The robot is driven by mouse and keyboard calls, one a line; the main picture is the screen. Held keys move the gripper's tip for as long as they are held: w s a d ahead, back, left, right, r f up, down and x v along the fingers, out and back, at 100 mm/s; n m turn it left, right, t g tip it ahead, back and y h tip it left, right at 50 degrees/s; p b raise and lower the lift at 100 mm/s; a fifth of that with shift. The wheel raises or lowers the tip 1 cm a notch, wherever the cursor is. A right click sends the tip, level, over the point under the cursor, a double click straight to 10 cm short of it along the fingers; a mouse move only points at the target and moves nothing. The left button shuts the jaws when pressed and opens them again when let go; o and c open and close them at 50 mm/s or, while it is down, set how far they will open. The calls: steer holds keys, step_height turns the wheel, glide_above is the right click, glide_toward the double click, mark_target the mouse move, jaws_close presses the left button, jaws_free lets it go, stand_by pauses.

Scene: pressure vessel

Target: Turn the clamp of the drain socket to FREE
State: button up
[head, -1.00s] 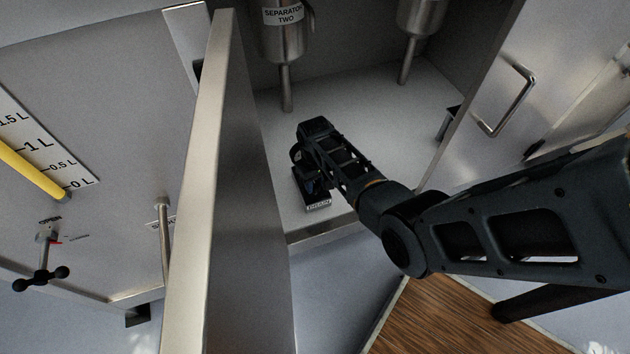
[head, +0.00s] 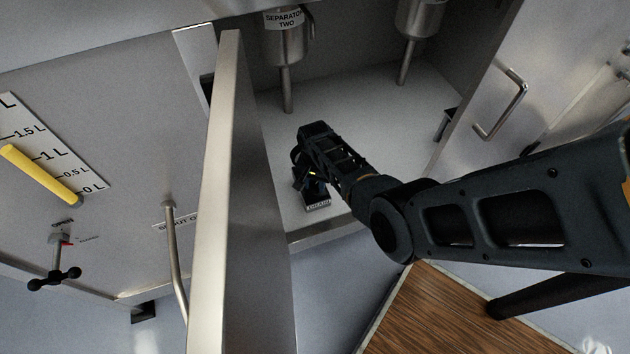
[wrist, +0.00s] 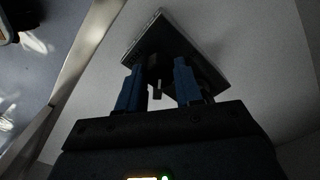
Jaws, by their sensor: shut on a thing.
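The drain socket (head: 317,203) is a dark block with a white label at its front, on the pale cabinet floor. In the wrist view it shows as a dark tilted block (wrist: 160,38). My gripper (wrist: 158,78) has blue fingers on both sides of a small dark part at the socket, which I take to be its clamp (wrist: 155,70). The jaws are shut on it. In the head view my gripper (head: 306,182) is over the back of the socket, and my wrist hides most of the clamp.
An open steel door (head: 215,190) stands close left of my gripper. Separator Two (head: 284,45) and another vessel (head: 420,18) hang above the cabinet floor (head: 380,110). A door with a handle (head: 503,105) is at right. A yellow gauge tube (head: 40,175) is at left.

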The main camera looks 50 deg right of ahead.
mark_target(315, 185)
steer(key=m, duration=0.3)
steer(key=shift+m, duration=0.4)
steer(key=shift+m+p, duration=0.45)
steer(key=shift+m, duration=1.35)
steer(key=o, duration=1)
steer(key=shift+o, duration=0.2)
steer(key=shift+r+p, duration=1.85)
steer(key=shift+r, duration=2.05)
